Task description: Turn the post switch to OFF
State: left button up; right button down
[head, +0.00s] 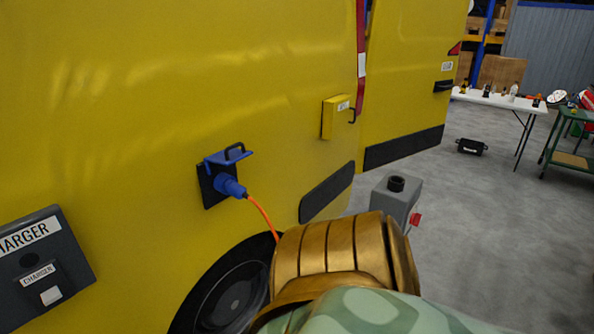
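A grey box (409,193), which looks like the post switch, stands in front of the yellow van, right of centre. It has a black round knob (397,184) on top and a small red part (415,219) on its right side. I cannot read an ON or OFF marking on it. My gold and green arm fills the bottom centre and hides the lower part of the box and any post below it. Neither of my grippers shows in this view.
The yellow van (200,80) fills the left, with a blue plug (230,186) and orange cable (262,215) in its side. A charger box (45,262) is at lower left. A white table (500,100) and black case (471,147) stand far right. Grey floor right of the box is clear.

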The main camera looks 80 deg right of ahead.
aim_at(415, 218)
jog(key=z, duration=3.45)
